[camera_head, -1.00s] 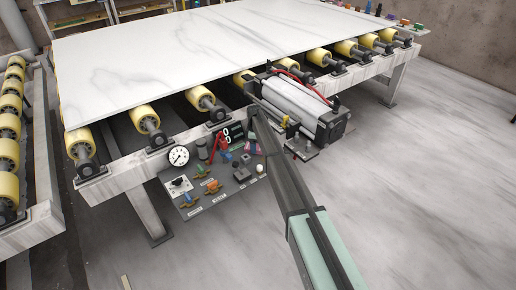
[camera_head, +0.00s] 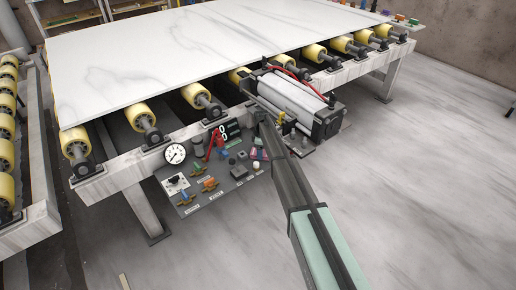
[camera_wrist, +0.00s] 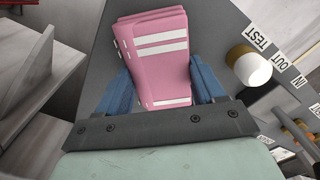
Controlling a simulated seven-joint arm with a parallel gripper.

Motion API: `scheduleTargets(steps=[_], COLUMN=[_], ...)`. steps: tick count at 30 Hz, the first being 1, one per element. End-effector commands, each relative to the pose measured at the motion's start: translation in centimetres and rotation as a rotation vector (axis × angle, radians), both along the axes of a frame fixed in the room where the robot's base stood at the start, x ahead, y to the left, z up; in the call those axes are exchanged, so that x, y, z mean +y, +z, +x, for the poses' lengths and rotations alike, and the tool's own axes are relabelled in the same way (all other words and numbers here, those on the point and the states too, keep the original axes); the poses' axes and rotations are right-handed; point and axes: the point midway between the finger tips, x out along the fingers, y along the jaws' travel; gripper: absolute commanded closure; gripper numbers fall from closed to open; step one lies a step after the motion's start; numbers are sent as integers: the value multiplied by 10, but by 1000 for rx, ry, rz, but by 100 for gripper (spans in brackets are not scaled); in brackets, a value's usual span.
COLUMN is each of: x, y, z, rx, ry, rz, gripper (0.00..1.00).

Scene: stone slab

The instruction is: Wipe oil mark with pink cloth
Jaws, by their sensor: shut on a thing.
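The pink cloth (camera_wrist: 160,45) is a folded stack with white stripes, seen in the wrist view over the grey control panel. My gripper (camera_wrist: 163,80) has its blue fingers on either side of the cloth and is shut on it. In the head view a small pink patch of the cloth (camera_head: 257,154) shows beside my arm, at the panel's right end; the gripper there is mostly hidden. I cannot tell whether the cloth still touches the panel. I cannot make out an oil mark in either view.
The control panel (camera_head: 223,190) carries a gauge (camera_head: 175,154), levers and a white knob (camera_wrist: 253,68) close to the gripper. A metal cylinder unit (camera_head: 298,100) stands right of the panel. A white stone slab (camera_head: 200,50) lies behind on yellow rollers (camera_head: 140,115).

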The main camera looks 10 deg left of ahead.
Motion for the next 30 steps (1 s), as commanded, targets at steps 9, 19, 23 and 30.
scheduleTargets(steps=[9,19,23,30], x=[-21,-24,-24,-24], y=[0,33,45,67], z=[-23,-24,-24,-24], rx=[1,-1,-1,-1], ry=[-1,0,0,0], rz=[-1,0,0,0], gripper=[60,60,60,60])
